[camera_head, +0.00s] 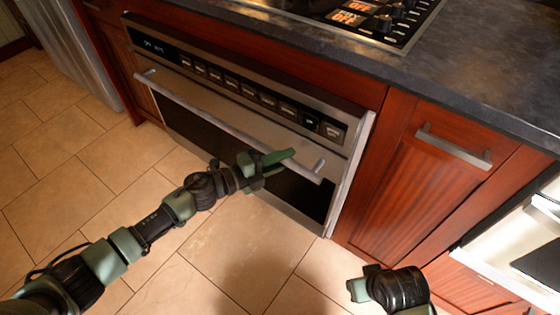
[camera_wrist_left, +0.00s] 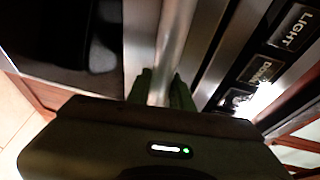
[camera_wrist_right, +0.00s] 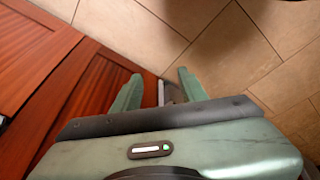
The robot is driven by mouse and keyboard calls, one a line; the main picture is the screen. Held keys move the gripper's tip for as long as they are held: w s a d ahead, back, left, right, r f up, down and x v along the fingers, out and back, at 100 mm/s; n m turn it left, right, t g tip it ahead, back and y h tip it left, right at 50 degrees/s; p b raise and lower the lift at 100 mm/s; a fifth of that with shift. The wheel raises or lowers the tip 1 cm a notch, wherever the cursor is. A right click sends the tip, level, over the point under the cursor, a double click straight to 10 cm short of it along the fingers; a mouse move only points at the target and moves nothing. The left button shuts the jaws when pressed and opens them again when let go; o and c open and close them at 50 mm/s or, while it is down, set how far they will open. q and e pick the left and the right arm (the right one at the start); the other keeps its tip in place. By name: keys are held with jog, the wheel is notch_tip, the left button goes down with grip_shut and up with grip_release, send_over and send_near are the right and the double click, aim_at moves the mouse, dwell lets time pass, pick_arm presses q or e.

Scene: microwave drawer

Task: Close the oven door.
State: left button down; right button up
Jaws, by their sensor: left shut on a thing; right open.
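The oven (camera_head: 320,190) is set in the wooden cabinets, with a black glass door and a row of buttons along its top. Its long silver handle (camera_head: 215,115) runs across the upper part of the door. The door looks shut or nearly so; I cannot tell if a small gap is left. My left gripper (camera_head: 272,164) is shut on the handle towards its right end. In the left wrist view the handle bar (camera_wrist_left: 172,45) passes between the two green fingers (camera_wrist_left: 160,88). My right gripper (camera_wrist_right: 160,88) is open and empty, low over the floor by the cabinets.
A wooden cabinet door (camera_head: 400,170) with a metal handle (camera_head: 453,147) is right of the oven. A dark countertop (camera_head: 430,75) with a cooktop (camera_head: 370,18) lies above. Another appliance (camera_head: 525,240) stands at the far right. The tiled floor (camera_head: 60,190) in front is clear.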

pick_arm(q)
jog(key=shift+w+r, duration=0.15)
jog(key=shift+w, duration=0.05)
jog(key=c, duration=1.5)
grip_release()
jog(key=shift+o, duration=1.2)
jog(key=shift+w+d, duration=0.1)
jog(key=shift+d, duration=0.15)
pick_arm(e)
jog(key=shift+w+d, duration=0.1)
jog(key=shift+d, duration=0.05)
pick_arm(q)
jog(key=shift+a, duration=0.1)
jog(key=shift+a, duration=0.2)
jog(key=f+v, duration=0.1)
jog(key=v, duration=0.6)
jog(key=shift+s+r+p, duration=0.2)
jog(key=shift+r+p, duration=0.2)
jog(key=shift+r, duration=0.05)
pick_arm(e)
jog(key=x, duration=0.2)
jog(key=shift+f, duration=0.5)
pick_arm(q)
jog(key=shift+a, duration=0.1)
